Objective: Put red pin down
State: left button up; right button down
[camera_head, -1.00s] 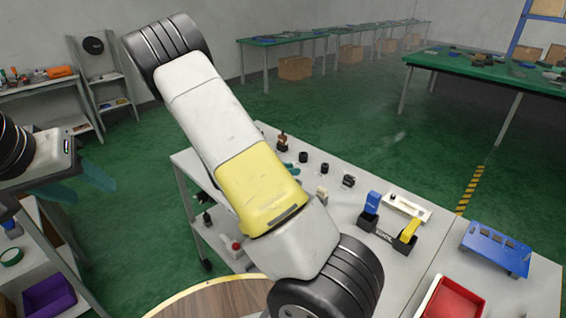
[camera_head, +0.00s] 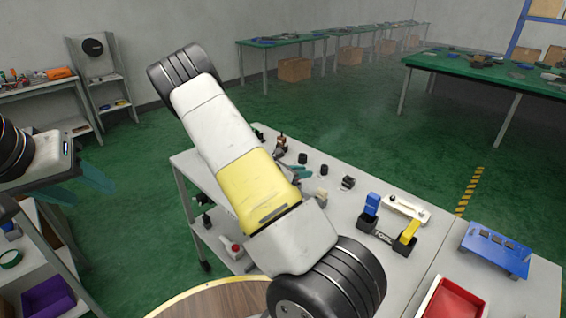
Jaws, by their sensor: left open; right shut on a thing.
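My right arm crosses the middle of the view and hides most of its own gripper. Only teal fingers of my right gripper (camera_head: 299,171) show past the yellow arm section, over the white cart. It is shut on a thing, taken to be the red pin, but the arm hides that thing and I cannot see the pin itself. My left gripper (camera_head: 85,186) is at the left edge, open and empty, with teal fingers apart, over the green floor and away from the cart.
A round wooden top (camera_head: 215,303) stands in front.

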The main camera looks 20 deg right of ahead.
jog(key=shift+f, duration=0.1)
jog(key=c, duration=1.2)
grip_release()
jog(key=shift+s+a+r, duration=0.1)
jog(key=shift+a+r, duration=0.15)
jog(key=shift+a, duration=0.05)
jog(key=v, duration=1.1)
jog(key=s+a+r+m+t+y, duration=0.1)
jog(key=s+a+r+m+y, duration=0.5)
jog(key=s+r+m, duration=0.4)
jog(key=s+a+r+m+t+y, duration=0.1)
jog(key=s+a+r+m+y, duration=0.6)
jog(key=s+r, duration=0.5)
notch_tip(320, 180, up, 2)
jog(key=m+y, duration=0.2)
jog(key=m, duration=0.1)
jog(key=shift+s+t, duration=0.3)
jog(key=shift+s, duration=0.1)
